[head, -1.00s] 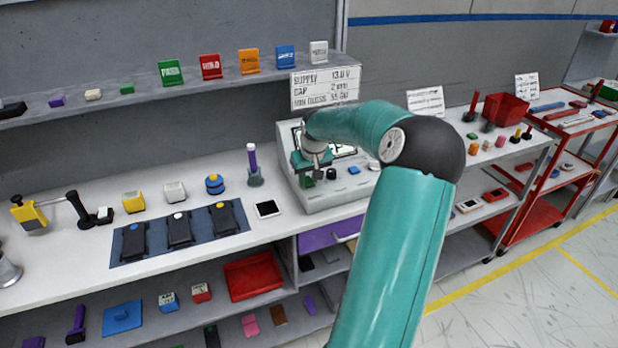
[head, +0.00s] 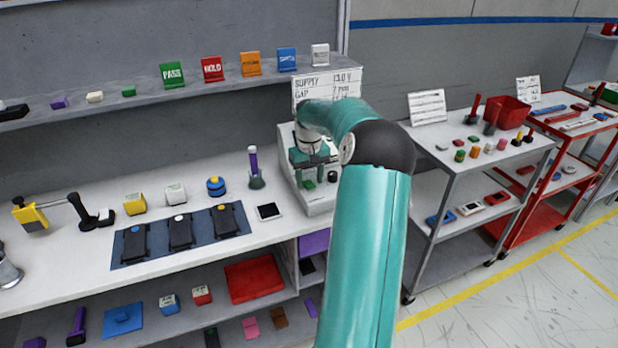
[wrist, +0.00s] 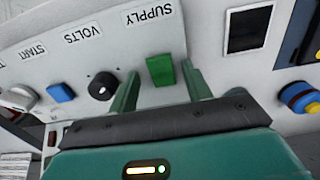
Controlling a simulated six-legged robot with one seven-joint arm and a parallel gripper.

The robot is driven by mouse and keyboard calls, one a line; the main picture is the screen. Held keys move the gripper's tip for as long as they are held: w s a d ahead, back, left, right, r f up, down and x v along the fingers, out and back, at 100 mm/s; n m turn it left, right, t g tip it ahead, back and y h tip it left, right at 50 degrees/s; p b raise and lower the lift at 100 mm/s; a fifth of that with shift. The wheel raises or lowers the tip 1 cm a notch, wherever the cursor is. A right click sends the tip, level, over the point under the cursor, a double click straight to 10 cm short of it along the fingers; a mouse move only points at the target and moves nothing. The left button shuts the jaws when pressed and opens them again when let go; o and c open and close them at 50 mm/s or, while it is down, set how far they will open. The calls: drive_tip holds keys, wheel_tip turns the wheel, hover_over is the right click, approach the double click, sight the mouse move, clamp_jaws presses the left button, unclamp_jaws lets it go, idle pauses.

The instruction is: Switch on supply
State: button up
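The green supply switch (wrist: 160,70) is a small block on the light grey panel, beside the printed word SUPPLY, which reads upside down in the wrist view. My gripper (wrist: 160,90) is open, its two teal fingers apart, one on each side of the switch in the picture. I cannot tell whether either finger touches it. In the head view the green switch (head: 308,184) shows low on the front of the grey supply box (head: 322,206), just below my gripper (head: 314,164). My arm hides the box's right part.
A black knob (wrist: 102,86) and a blue button (wrist: 61,92) sit on the same panel.

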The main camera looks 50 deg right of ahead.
sight(309, 183)
wheel_tip(309, 183, up, 14)
idle(0.7)
drive_tip(key=shift+w, duration=0.1)
idle(0.3)
